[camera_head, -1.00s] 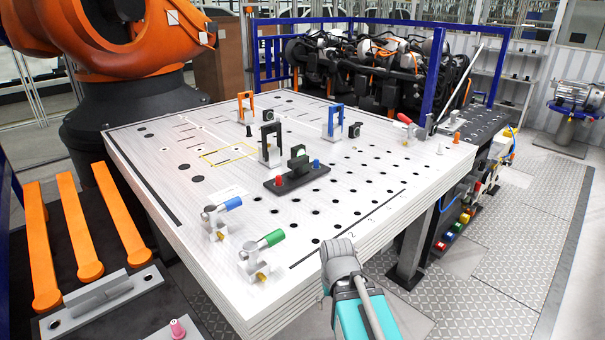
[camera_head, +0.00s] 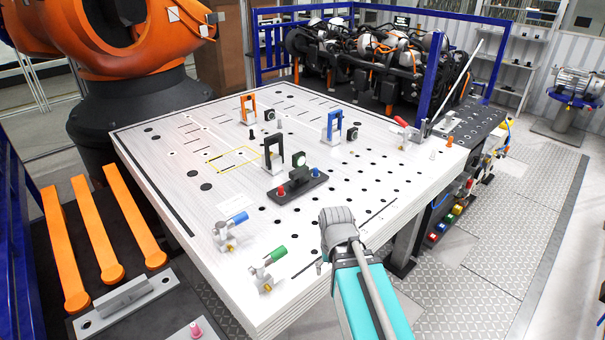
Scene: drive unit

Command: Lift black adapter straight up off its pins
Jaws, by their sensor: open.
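A black plate (camera_head: 300,185) with a raised black block or handle (camera_head: 299,167) lies flat on the white table, right of centre on its near half. I take it for the black adapter. A red knob (camera_head: 281,191) stands at its left end and a blue knob (camera_head: 315,172) at its right end. Any pins under it are hidden. Part of my arm, teal with a grey joint, rises from the bottom edge to a spot in front of the plate, apart from it in the picture. The jaws of my gripper cannot be made out in this view.
The white perforated table (camera_head: 190,195) carries a black upright bracket (camera_head: 274,155) just behind the plate, plus an orange bracket (camera_head: 247,108) and a blue bracket (camera_head: 334,124). Clamps with a blue handle (camera_head: 236,219) and a green handle (camera_head: 278,254) stand near the front. The space above the plate looks clear.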

